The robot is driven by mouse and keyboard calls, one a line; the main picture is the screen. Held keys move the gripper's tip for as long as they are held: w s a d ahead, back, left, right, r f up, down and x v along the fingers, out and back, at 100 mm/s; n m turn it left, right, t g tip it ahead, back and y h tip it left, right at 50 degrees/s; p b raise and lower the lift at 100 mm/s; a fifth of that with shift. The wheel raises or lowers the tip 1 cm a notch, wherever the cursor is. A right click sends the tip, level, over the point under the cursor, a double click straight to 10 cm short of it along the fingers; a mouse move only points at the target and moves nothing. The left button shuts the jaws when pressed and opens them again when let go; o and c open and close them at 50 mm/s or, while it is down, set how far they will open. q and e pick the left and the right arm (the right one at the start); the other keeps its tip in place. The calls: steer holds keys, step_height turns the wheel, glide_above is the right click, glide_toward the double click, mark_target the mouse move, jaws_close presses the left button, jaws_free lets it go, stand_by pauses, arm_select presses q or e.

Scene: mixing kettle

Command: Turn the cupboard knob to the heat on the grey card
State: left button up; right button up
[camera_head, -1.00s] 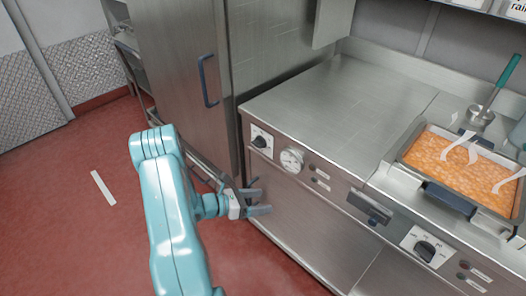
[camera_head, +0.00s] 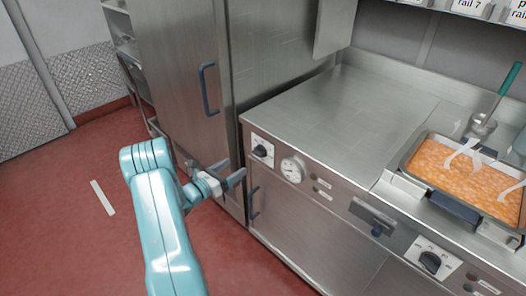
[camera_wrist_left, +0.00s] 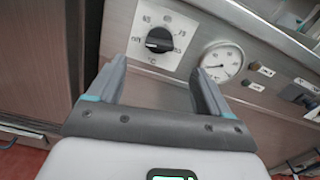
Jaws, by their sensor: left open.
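The cupboard knob (camera_head: 261,151) is black on a white dial plate at the left end of the steel front panel. In the left wrist view the knob (camera_wrist_left: 159,40) sits upper middle, with numbers around it and a °C mark below. A round gauge (camera_head: 292,169) is just right of it; it also shows in the left wrist view (camera_wrist_left: 221,63). My left gripper (camera_head: 236,174) is open and empty, in front of the panel, below and left of the knob, not touching it. In the left wrist view the knob lies beyond the two fingertips (camera_wrist_left: 158,72). I cannot make out a grey card.
A second black knob (camera_head: 430,262) is at the right of the panel. A tray of orange food (camera_head: 466,166) stands on the steel counter (camera_head: 340,110). A tall steel cabinet with a blue handle (camera_head: 209,88) stands left. The red floor before the panel is clear.

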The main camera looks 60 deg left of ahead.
mark_target(256, 153)
arm_select(q)
steer(key=b+x, duration=0.1)
steer(key=x, duration=0.8)
steer(key=shift+w, duration=0.15)
steer(key=shift+w+a+b, duration=0.1)
steer(key=shift+w+b, duration=0.2)
steer(key=shift+w, duration=0.05)
